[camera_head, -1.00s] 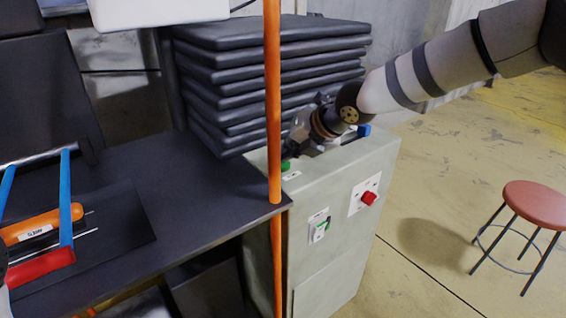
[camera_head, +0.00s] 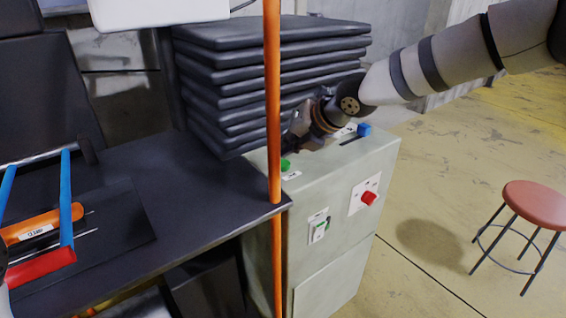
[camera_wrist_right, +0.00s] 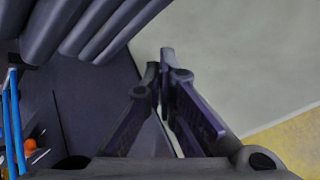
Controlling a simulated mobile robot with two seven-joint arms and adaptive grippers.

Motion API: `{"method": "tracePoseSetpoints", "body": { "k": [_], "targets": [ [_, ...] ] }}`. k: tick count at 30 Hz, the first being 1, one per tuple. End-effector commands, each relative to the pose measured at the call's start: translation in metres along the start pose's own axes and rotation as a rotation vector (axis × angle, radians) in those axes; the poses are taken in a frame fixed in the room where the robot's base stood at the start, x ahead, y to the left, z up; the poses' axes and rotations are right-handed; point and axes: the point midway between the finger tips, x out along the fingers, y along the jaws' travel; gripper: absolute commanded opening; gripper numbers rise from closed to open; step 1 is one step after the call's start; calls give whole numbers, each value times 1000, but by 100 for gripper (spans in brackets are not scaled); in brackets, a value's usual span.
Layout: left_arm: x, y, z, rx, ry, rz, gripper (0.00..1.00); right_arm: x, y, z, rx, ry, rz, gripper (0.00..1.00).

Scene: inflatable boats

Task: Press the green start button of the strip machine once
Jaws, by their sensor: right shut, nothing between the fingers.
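The green start button (camera_head: 286,165) sits on the top of the pale grey-green strip machine (camera_head: 335,235), near its left edge just right of the orange post. A small white label lies in front of it. My right gripper (camera_head: 293,138) is above the machine top, just behind and above the button in the head view, and looks apart from it. In the right wrist view its fingers (camera_wrist_right: 160,68) are shut with nothing between them. The button does not show in that view. My left gripper is not in view.
An orange post (camera_head: 273,100) stands before the machine's left side. Stacked dark padded slabs (camera_head: 265,75) rise behind the gripper. The machine front has a red knob (camera_head: 369,197); a blue part (camera_head: 364,129) is on top. A dark table (camera_head: 190,185) adjoins left; a red stool (camera_head: 536,204) stands right.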

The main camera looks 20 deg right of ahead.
Motion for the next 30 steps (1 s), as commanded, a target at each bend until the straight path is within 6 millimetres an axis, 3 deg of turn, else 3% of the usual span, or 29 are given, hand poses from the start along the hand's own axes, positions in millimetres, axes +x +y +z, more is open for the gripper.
{"method": "tracePoseSetpoints", "body": {
  "k": [7, 21, 30],
  "targets": [
    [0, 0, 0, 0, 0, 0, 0, -2, 1, 2, 1, -1, 1, 0],
    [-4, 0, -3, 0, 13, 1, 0, -33, 24, 25, 0, -3, 2, 0],
    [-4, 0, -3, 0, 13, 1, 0, -35, 25, 26, 0, 0, 1, 0]
  ]
}}
